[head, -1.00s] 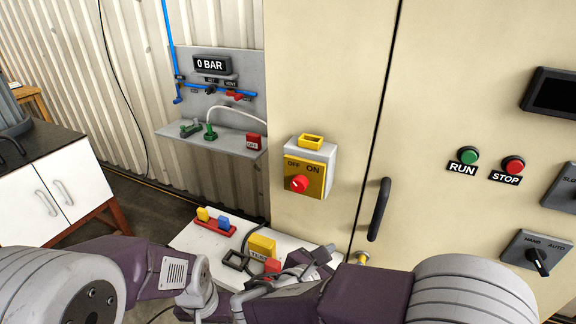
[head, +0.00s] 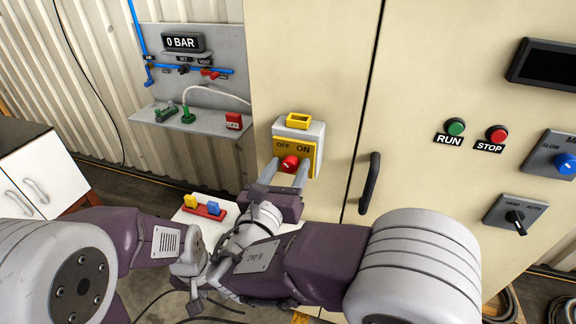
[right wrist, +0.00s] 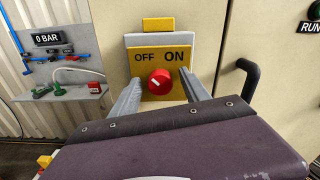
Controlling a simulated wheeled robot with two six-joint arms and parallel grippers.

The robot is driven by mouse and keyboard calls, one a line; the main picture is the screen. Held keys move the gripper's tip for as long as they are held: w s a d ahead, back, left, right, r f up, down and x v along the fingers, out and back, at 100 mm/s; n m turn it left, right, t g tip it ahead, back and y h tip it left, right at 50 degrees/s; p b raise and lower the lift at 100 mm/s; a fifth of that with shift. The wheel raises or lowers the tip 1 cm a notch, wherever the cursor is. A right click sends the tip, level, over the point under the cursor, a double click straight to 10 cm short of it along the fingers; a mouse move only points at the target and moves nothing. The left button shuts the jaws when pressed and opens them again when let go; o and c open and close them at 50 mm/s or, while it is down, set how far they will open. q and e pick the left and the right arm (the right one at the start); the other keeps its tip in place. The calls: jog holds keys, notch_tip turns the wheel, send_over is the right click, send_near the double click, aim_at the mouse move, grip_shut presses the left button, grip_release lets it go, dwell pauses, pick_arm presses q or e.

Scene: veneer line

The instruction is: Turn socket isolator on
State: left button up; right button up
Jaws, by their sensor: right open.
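The socket isolator (head: 311,150) is a grey box with a yellow plate marked OFF and ON, mounted on the cream cabinet. Its red knob (head: 289,163) also shows in the right wrist view (right wrist: 160,80), with a small pale mark toward its lower left. My right gripper (head: 287,169) is open in front of the plate, one finger on each side of the knob. In the right wrist view, gaps show between the fingers and the knob. My left arm is at the lower left of the head view; its fingers cannot be made out.
A black door handle (head: 369,183) is right of the isolator. RUN (head: 456,127) and STOP (head: 498,134) buttons are further right. A grey shelf panel (head: 215,120) with a 0 BAR display is at left. A low white table with a red block holder (head: 205,209) lies below.

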jog(key=shift+w, duration=0.1)
jog(key=shift+c, duration=0.3)
grip_shut()
jog(key=shift+f+m+b, duration=0.2)
jog(key=shift+m+b, duration=0.5)
jog(key=shift+b, duration=0.15)
jog(key=m+b, duration=0.7)
jog(key=b, duration=0.1)
jog(key=m+b, duration=0.6)
jog(key=b, duration=0.2)
jog(key=shift+d+f+m, duration=0.15)
jog(key=shift+m, duration=0.25)
jog(key=shift+m+b, duration=1.4)
jog(key=shift+b, duration=0.2)
jog(key=shift+r, duration=0.2)
jog(key=shift+o, duration=0.3)
grip_release()
